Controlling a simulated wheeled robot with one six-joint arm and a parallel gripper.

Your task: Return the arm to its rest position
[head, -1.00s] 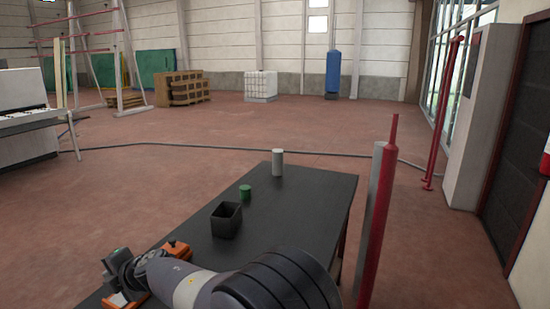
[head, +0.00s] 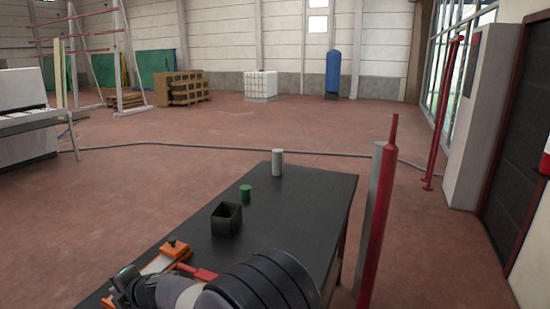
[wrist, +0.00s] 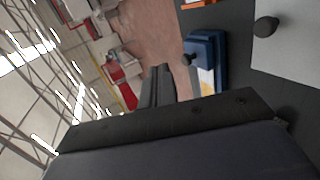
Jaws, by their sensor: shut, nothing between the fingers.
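My arm (head: 215,293) reaches in at the bottom of the head view, over the near end of the black table (head: 290,215). My gripper is not clearly visible there; only the dark wrist part (head: 125,285) shows at the lower left. In the wrist view my gripper (wrist: 158,72) has its two dark fingers together, with nothing between them. The fingers point toward the floor and far equipment and touch nothing that I can see.
A black open box (head: 226,220), a green cylinder (head: 245,193) and a white cylinder (head: 277,162) stand on the table. An orange-edged item (head: 170,255) and a red piece (head: 197,272) lie near my arm. A blue object (wrist: 207,58) shows in the wrist view. A red-and-grey post (head: 377,220) stands right of the table.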

